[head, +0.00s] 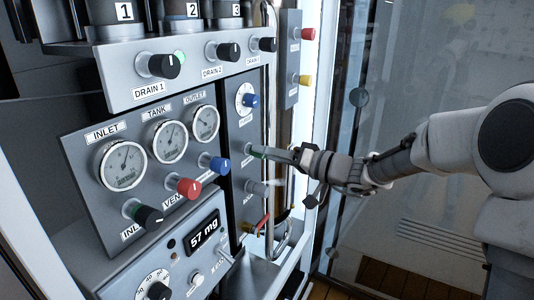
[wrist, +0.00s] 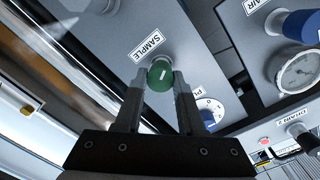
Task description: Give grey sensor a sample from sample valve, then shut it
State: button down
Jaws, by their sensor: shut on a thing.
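The sample valve is a green knob (wrist: 160,76) beside a SAMPLE label (wrist: 147,44) on a grey panel. My gripper (wrist: 161,88) is shut on this knob, one finger on each side, and a white mark shows on its face. I cannot tell which thing is the grey sensor. A grey knob (head: 256,187) sits just below the gripper, its label too small to read.
A blue knob (head: 250,100) sits above the gripper on the same narrow panel. The gauge panel (head: 84,157) with a red knob (head: 188,188) is to the left. A display (head: 203,236) below reads 57 mg. A glass wall (head: 420,75) stands at the right.

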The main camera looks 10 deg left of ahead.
jog(key=shift+r, duration=0.1)
dwell(0.4)
jog(key=c, duration=0.5)
grip_release()
jog(key=p+v, duration=0.1)
jog(key=v, duration=0.7)
jog(key=p+v, duration=0.2)
jog(key=v, duration=0.7)
jog(key=shift+s+d, duration=0.1)
jog(key=shift+d, duration=0.15)
